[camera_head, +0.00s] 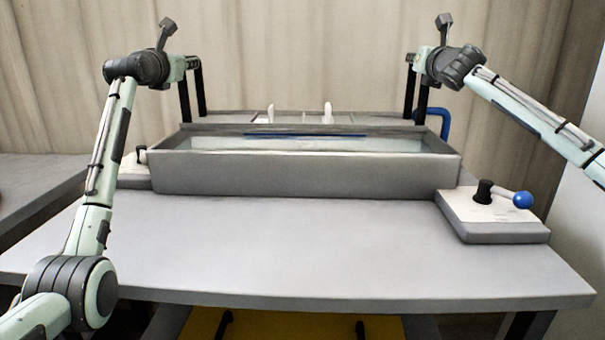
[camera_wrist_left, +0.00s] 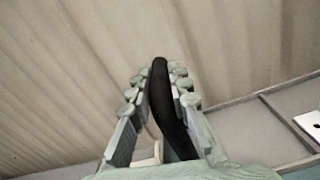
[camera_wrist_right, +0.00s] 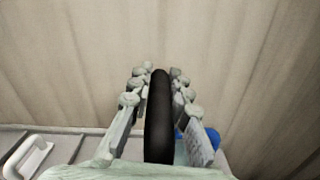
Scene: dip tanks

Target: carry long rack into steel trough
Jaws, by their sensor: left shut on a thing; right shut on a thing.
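The steel trough (camera_head: 300,175) stands on the bench in the middle of the head view, with pale liquid inside. The long rack shows as black uprights at its left end (camera_head: 184,100) and right end (camera_head: 408,95). They drop to the trough's far rim, where their lower parts are hidden; I cannot tell if they are inside or behind it. My left gripper (camera_head: 188,62) is shut on the rack's left black handle (camera_wrist_left: 162,100). My right gripper (camera_head: 418,62) is shut on its right black handle (camera_wrist_right: 158,115). Both grippers are well above the trough.
Behind the trough is another unit with white upright pieces (camera_head: 327,112) and a blue pipe (camera_head: 444,122). A control box (camera_head: 470,208) with a blue-knobbed lever (camera_head: 522,200) stands at right. A smaller box (camera_head: 135,173) is at left. The front bench (camera_head: 290,250) is clear.

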